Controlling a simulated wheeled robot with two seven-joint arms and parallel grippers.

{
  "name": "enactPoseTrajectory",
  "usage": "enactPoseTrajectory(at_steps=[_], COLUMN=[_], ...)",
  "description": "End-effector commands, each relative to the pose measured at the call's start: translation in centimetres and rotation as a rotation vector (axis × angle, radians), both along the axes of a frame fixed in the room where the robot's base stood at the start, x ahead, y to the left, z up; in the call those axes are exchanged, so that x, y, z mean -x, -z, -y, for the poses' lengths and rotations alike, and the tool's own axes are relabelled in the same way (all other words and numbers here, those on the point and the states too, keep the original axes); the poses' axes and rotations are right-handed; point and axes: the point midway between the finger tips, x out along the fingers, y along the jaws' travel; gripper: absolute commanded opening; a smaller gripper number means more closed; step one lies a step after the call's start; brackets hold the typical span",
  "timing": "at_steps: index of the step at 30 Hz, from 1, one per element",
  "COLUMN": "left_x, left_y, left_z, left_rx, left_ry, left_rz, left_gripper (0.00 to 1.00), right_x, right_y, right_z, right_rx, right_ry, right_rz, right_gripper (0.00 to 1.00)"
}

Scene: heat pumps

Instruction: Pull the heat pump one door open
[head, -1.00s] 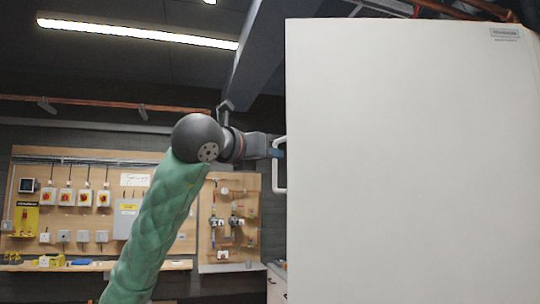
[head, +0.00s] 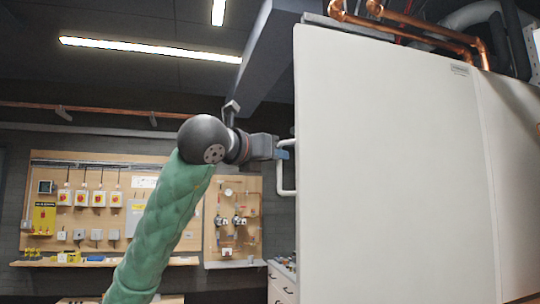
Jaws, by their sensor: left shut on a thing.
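The heat pump one door (head: 395,170) is a large pale panel filling the right half of the head view. A white bracket-shaped handle (head: 279,180) sits at its left edge. My left gripper (head: 284,153) reaches in from the left on its green-sleeved arm and is shut on the handle near its upper part. The fingertips are small in view and partly hidden by the handle. I cannot tell whether the door stands ajar. My right gripper is not in view.
Another pale panel (head: 510,170) adjoins on the right. Copper pipes (head: 420,32) run above the cabinet. A wooden wall board (head: 100,205) with switches and a drawer unit (head: 281,283) stand behind on the left.

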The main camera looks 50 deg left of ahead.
Motion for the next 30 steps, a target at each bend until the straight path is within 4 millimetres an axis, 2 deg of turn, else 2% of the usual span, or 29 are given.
enactPoseTrajectory(at_steps=[13, 14, 15, 30], left_x=[-0.29, -0.29, -0.28, -0.11], left_y=[0.07, 0.08, 0.07, 0.03], left_z=[0.17, 0.17, 0.16, 0.05], left_rx=[0.000, 0.000, 0.000, 0.000], left_ry=[0.006, 0.006, 0.005, 0.001], left_rz=[-0.002, -0.002, -0.002, -0.001], left_gripper=[0.00, 0.16, 0.19, 0.19], right_x=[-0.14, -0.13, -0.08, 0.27], right_y=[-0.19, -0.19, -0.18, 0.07], right_z=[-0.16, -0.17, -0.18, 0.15], right_rx=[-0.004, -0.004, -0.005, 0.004], right_ry=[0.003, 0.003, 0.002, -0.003], right_rz=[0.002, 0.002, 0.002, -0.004], right_gripper=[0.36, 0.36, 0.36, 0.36])
